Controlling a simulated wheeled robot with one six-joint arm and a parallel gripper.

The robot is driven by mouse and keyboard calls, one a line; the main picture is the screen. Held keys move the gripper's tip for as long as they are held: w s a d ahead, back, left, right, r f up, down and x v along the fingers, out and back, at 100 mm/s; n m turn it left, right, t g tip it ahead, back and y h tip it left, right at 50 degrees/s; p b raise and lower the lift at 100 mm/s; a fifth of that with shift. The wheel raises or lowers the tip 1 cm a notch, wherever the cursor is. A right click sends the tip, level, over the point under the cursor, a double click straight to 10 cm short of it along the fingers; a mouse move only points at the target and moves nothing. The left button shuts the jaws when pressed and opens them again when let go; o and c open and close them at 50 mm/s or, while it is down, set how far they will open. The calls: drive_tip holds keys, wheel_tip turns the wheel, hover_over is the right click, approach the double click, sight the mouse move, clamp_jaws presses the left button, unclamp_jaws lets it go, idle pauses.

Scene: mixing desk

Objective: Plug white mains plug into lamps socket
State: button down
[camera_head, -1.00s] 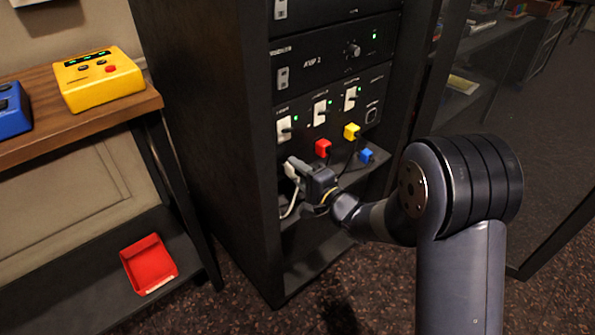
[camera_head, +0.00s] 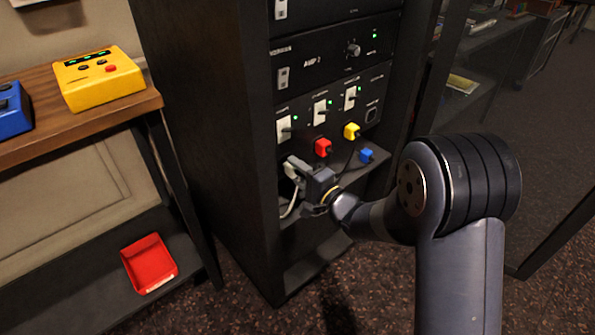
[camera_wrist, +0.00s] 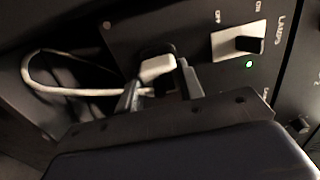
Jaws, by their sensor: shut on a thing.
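The white mains plug (camera_wrist: 157,68) is between the fingers of my gripper (camera_wrist: 160,82) in the wrist view, with its white cable (camera_wrist: 75,91) looping away to the left. My gripper (camera_head: 291,168) is shut on the plug, right against the lower left of the rack's socket panel. The lamps switch (camera_wrist: 240,42), with a lit green light below it, is right of the plug in the wrist view. The lamps socket itself is hidden behind the plug and fingers. I cannot tell how deep the plug sits.
The red plug (camera_head: 322,147), yellow plug (camera_head: 351,131) and blue plug (camera_head: 366,155) are close on the right of my gripper. A rack shelf (camera_head: 372,172) lies below. A red tray (camera_head: 149,264) and yellow box (camera_head: 97,79) are at left.

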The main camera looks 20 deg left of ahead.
drive_tip(key=shift+w+a, duration=0.2)
drive_tip(key=shift+a, duration=0.3)
drive_tip(key=c, duration=0.9)
unclamp_jaws()
drive_tip(key=shift+o, duration=0.2)
drive_tip(key=p+v, duration=0.2)
drive_tip(key=v, duration=0.8)
drive_tip(key=shift+d, duration=0.3)
drive_tip(key=shift+s, duration=0.15)
drive_tip(key=b+x, duration=0.2)
drive_tip(key=x, duration=0.8)
drive_tip(key=shift+w+a, duration=0.2)
drive_tip(key=shift+a, duration=0.1)
drive_tip(key=shift+d, duration=0.1)
